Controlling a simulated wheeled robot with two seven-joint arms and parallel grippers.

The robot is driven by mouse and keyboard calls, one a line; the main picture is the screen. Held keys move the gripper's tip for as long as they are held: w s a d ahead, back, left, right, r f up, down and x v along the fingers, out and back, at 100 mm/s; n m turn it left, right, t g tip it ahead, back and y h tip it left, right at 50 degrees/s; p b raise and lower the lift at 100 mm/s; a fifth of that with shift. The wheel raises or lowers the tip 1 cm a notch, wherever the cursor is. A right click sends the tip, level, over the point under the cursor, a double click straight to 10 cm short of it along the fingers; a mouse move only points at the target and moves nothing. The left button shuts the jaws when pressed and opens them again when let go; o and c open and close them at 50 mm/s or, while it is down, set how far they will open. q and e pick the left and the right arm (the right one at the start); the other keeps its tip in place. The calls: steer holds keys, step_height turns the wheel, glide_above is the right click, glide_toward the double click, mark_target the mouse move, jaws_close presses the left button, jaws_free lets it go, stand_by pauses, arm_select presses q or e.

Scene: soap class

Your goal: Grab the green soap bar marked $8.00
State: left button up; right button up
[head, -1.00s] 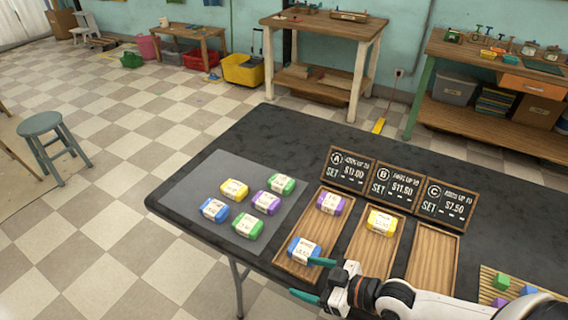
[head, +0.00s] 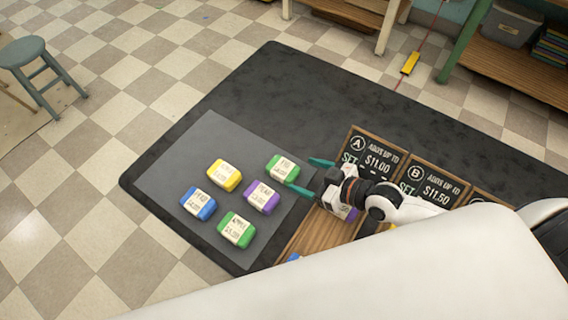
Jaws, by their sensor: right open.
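Two green soap bars with pale labels lie on the grey mat (head: 215,130). One green bar (head: 282,167) is at the mat's far right, its label seeming to read FIG. The other green bar (head: 237,230) is at the near side, its label seeming to read APPLE. The prices are too small to read surely. My right gripper (head: 309,176) is open and empty, its green fingertips just right of the far green bar and pointing toward it. I cannot tell its height above the mat. My left gripper is not in view.
Yellow (head: 224,175), purple (head: 262,197) and blue (head: 198,203) bars lie on the mat close to the green ones. A wooden tray (head: 315,235) and set sign A (head: 372,155) stand to the right. The dark table (head: 300,90) is bare behind.

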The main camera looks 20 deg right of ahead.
mark_target(285, 169)
steer(key=x, duration=0.8)
steer(key=shift+a+f, duration=0.1)
steer(key=shift+a, duration=0.1)
steer(key=c, duration=1.1)
